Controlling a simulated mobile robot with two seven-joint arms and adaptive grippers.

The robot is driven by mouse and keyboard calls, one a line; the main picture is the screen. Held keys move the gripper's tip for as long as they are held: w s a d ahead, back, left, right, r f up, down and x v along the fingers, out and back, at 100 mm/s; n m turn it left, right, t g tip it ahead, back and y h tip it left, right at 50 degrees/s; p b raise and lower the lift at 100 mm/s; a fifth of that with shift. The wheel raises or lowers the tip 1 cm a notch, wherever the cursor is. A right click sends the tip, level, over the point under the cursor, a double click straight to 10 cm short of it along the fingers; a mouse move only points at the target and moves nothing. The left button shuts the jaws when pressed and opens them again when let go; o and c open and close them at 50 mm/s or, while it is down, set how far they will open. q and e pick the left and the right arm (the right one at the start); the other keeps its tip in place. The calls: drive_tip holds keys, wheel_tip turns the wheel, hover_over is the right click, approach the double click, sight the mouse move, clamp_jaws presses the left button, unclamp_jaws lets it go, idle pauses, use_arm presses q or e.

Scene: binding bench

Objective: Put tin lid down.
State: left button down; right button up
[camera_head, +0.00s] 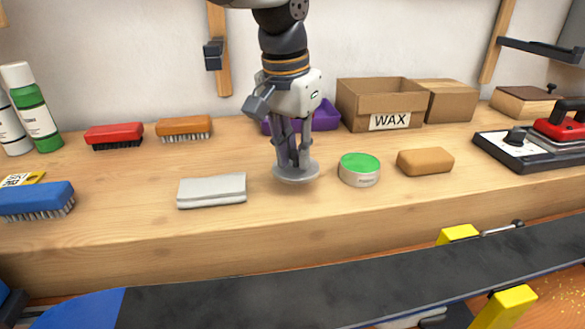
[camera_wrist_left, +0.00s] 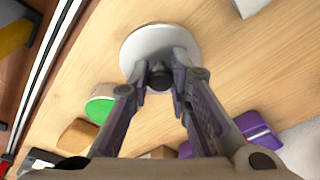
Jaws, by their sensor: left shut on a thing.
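The tin lid (camera_head: 296,171) is a round, flat grey disc with a dark knob, in the middle of the bench in the head view. My left gripper (camera_head: 292,160) points down and is shut on the lid's knob. In the left wrist view the fingertips (camera_wrist_left: 161,78) close around the dark knob, with the pale lid (camera_wrist_left: 150,40) beneath. The lid looks level and at or just above the bench top; I cannot tell whether it touches. An open tin (camera_head: 360,170) with green contents stands just to its right, and also shows in the left wrist view (camera_wrist_left: 100,104). My right gripper is not in view.
A folded grey cloth (camera_head: 212,190) lies left of the lid. A tan block (camera_head: 425,161) lies right of the tin. A purple holder (camera_head: 325,117) and a WAX box (camera_head: 380,103) stand behind. The wooden bench (camera_head: 130,205) is clear in front.

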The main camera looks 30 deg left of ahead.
sight(291, 158)
use_arm(q)
drive_tip(key=f, duration=0.4)
drive_tip(key=shift+w+a, duration=0.25)
drive_tip(key=shift+a, duration=0.1)
drive_tip(key=shift+f, duration=0.1)
drive_tip(key=c, duration=1.5)
unclamp_jaws()
drive_tip(key=r, duration=0.4)
drive_tip(key=s+r, duration=0.1)
drive_tip(key=r, duration=0.3)
drive_tip(key=s+r, duration=0.1)
drive_tip(key=r, duration=0.3)
drive_tip(key=shift+a, duration=0.1)
